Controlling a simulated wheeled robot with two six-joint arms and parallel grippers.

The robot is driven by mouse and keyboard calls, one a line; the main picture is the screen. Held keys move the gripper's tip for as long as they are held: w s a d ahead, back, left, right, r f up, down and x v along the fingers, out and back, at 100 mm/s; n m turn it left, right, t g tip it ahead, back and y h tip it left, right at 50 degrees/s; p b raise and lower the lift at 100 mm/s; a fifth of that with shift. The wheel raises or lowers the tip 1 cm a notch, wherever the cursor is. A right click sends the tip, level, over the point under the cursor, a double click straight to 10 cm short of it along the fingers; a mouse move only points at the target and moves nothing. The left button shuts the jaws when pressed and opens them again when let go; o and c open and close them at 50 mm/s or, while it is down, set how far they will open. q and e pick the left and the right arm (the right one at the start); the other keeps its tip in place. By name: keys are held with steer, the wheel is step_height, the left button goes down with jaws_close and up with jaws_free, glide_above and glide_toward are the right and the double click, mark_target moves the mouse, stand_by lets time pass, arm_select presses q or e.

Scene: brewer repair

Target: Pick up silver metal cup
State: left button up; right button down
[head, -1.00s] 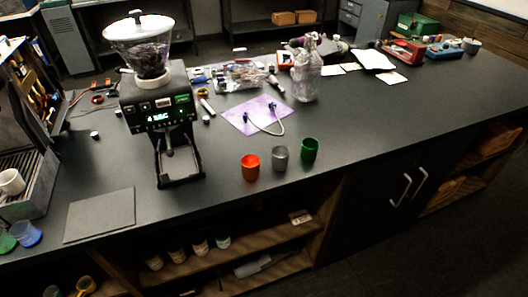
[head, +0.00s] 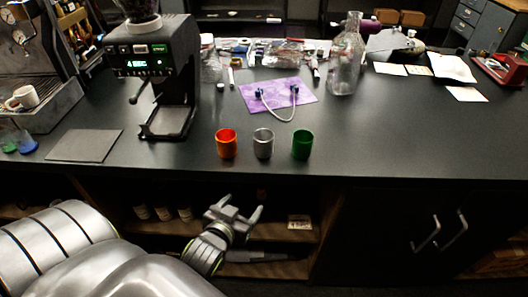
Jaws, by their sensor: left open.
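The silver metal cup (head: 263,144) stands upright on the dark counter in the head view, near the front edge. An orange-red cup (head: 226,144) stands just left of it and a green cup (head: 302,145) just right of it, with small gaps between. My left gripper (head: 242,213) is open and empty, in front of the counter and below the silver cup in the picture, with its fingers pointing up toward the counter edge. It is apart from all the cups. My right gripper does not show.
A black grinder (head: 157,75) stands left of the cups, with a grey mat (head: 84,146) beside it. A purple mat (head: 300,88) with a looped hose (head: 277,112) lies behind the cups. A glass bottle (head: 346,60) stands behind right. The counter right of the green cup is clear.

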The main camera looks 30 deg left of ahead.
arm_select(q)
step_height(320, 180, up, 13)
steer(key=s+t+b, duration=0.1)
steer(key=t, duration=0.3)
steer(key=p, duration=0.2)
glide_toward(267, 130)
steer(key=shift+n+y, duration=0.4)
steer(key=x, duration=0.4)
steer(key=shift+a+f, duration=0.2)
steer(key=x, duration=0.1)
steer(key=p+x, duration=0.1)
steer(key=x, duration=0.3)
steer(key=shift+w+d+r, duration=0.1)
steer(key=shift+w+d, duration=0.1)
steer(key=shift+d, duration=0.2)
steer(key=shift+w+a+p, duration=0.1)
steer(key=shift+w+p, duration=0.2)
